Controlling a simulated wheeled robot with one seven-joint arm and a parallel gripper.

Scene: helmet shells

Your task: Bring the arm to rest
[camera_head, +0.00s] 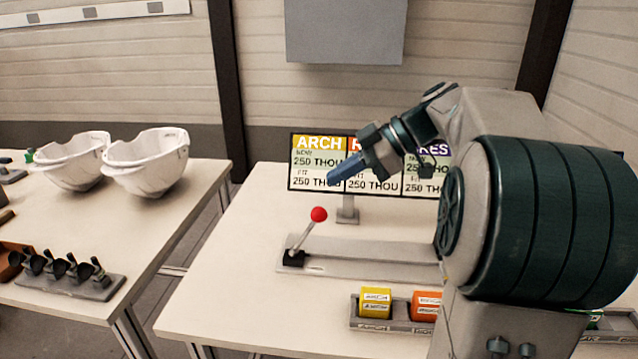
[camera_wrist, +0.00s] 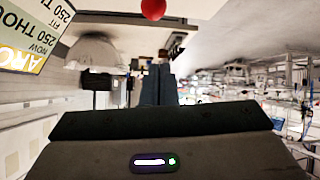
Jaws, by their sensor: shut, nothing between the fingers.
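My arm reaches in from the right in the head view, bent at the elbow, with its thick dark joint close to the camera. My gripper (camera_head: 338,176) points left and slightly down above the right table. Its blue fingers are shut with nothing between them. They stand in front of the display board and above the red-knobbed lever, apart from the lever as far as I can tell. In the wrist view the shut fingers (camera_wrist: 159,85) point up the picture.
A lever with a red knob (camera_head: 319,214) rises from a grey base plate. A display board (camera_head: 305,164) stands behind it. A yellow block (camera_head: 376,302) and an orange block (camera_head: 426,305) sit in a rack in front. White helmet shells (camera_head: 150,165) stand on the left table.

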